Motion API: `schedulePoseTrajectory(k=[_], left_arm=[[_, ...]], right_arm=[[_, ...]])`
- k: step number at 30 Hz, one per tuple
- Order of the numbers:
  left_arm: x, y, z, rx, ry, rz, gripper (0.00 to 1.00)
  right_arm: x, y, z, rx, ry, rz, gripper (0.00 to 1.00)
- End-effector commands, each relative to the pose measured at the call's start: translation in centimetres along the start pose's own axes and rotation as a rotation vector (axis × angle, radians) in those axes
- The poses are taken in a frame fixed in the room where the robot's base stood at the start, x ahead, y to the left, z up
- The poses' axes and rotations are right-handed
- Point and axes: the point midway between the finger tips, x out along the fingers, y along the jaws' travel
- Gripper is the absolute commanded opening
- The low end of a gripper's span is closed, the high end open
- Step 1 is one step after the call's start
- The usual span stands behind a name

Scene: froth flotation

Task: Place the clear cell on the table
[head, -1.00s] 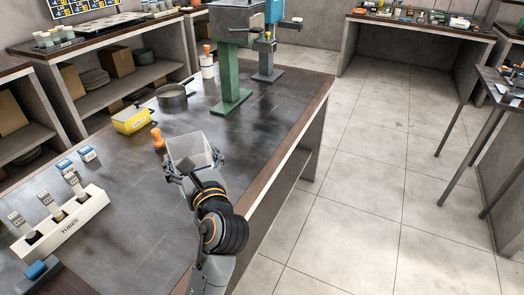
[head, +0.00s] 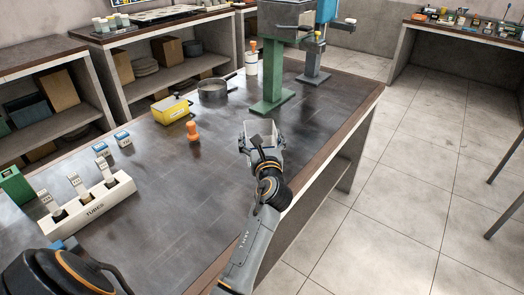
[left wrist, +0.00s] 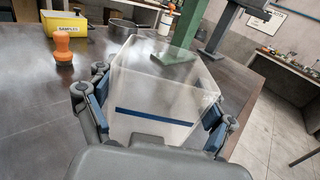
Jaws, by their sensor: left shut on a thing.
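The clear cell (head: 261,129) is an open, see-through box. My left gripper (head: 262,146) is shut on it near the table's right edge, in front of the green stand (head: 272,80). In the left wrist view, the cell (left wrist: 150,85) sits upright or nearly so between the two fingers, with a dark blue stripe low on its near wall. I cannot tell whether its bottom touches the dark table top (head: 205,175). My right gripper is not in view.
A grey pan (head: 213,91) is farther back. The table between rack and cell is clear.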

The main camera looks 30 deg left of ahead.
Motion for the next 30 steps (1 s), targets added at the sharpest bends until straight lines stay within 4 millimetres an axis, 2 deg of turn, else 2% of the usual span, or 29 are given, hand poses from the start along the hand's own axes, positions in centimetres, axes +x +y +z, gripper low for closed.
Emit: schedulePoseTrajectory(k=[7, 12, 25, 26, 28, 30], left_arm=[[1.5, -0.5, -1.9, 0.0, -0.001, 0.0, 0.39], [1.4, -0.6, -4.4, 0.0, 0.001, -0.001, 0.39], [1.4, -0.6, -5.0, 0.0, -0.002, -0.001, 0.39], [1.4, -0.6, -5.2, 0.0, 0.001, -0.001, 0.84], [1.4, -0.6, -5.1, 0.0, 0.001, -0.001, 0.99], [1.4, -0.6, -5.1, 0.0, 0.001, 0.0, 1.0]], right_arm=[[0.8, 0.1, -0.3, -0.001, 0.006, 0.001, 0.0], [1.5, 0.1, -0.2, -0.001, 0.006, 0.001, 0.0], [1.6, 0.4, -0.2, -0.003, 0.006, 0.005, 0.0], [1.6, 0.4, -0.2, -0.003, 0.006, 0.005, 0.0], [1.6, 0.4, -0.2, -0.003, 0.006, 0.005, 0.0], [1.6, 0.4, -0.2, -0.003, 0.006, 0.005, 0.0]])
